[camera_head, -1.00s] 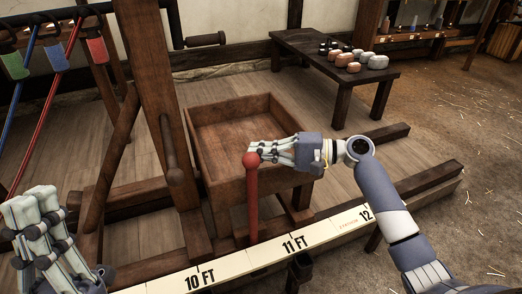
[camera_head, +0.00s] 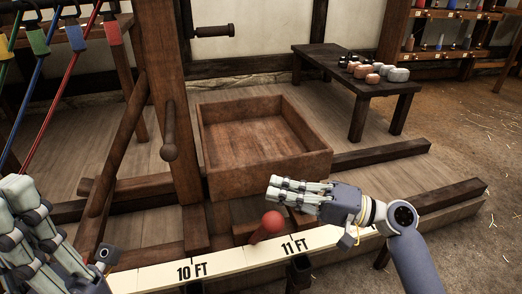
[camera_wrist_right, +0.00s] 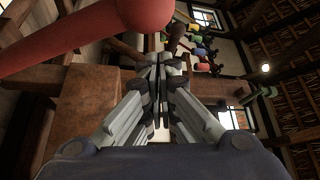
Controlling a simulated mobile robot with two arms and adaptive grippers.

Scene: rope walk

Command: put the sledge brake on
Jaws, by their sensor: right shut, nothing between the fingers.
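The brake lever, a red rod with a round red knob (camera_head: 272,221), is at the front of the wooden sledge box (camera_head: 268,174). The lever leans over, its knob low and to the right of its foot, just behind the ruler strip. My right gripper (camera_head: 272,189) is shut and empty, pointing left above the knob and apart from it. In the right wrist view the lever (camera_wrist_right: 60,38) crosses the upper left, its knob close to the shut fingers (camera_wrist_right: 160,62). My left gripper (camera_head: 28,215) is at the lower left, partly cut off; its opening is unclear.
A ruler strip (camera_head: 225,258) marked in feet runs along the front. A dark table (camera_head: 345,77) with several weights stands at the back right. A wooden post (camera_head: 168,110) and coloured ropes are at the left. The sledge box is empty.

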